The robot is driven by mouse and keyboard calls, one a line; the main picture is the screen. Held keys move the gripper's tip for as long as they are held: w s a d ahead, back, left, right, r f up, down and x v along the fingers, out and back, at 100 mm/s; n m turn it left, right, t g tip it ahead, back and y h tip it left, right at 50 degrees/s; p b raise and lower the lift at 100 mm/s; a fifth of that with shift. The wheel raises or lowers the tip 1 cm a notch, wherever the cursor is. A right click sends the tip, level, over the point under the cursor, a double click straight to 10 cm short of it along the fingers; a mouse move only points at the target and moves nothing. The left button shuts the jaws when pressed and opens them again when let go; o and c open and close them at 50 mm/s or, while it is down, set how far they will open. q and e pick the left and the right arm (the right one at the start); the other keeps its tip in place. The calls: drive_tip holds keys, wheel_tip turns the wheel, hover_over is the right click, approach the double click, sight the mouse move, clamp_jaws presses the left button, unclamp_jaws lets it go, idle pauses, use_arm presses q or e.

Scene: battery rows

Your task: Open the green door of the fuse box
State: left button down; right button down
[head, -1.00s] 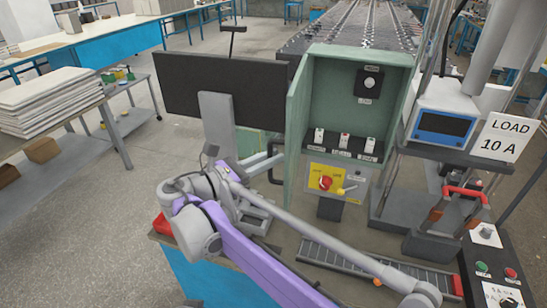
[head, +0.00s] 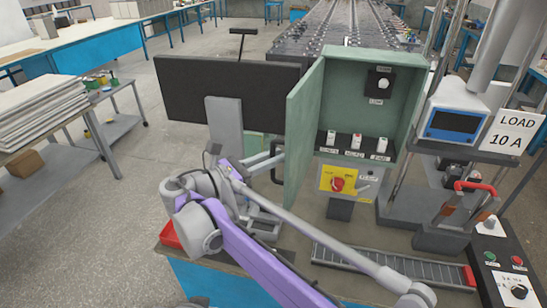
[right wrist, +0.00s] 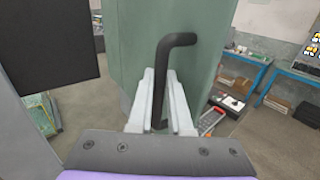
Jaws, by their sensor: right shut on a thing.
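The fuse box (head: 408,125) is a green open-fronted cabinet standing on the bench. Its green door (head: 305,130) is hinged on the box's left side and stands open, swung out towards me, so the inside shows. A black bent handle (right wrist: 165,80) is on the door's outer face; it also shows at the door's left edge in the head view (head: 274,172). My right gripper (head: 274,160) is shut on this handle, with one pale finger on each side of it in the right wrist view (right wrist: 162,108). My left gripper is out of view.
A dark monitor (head: 225,88) on a grey stand is just left of the door. A yellow panel with a red knob (head: 338,184) is below the box. A load tester with a blue screen (head: 453,125) stands to the right. A red tray (head: 170,235) lies at the bench's left corner.

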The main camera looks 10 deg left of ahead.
idle(0.5)
drive_tip(key=c, duration=1.1)
unclamp_jaws()
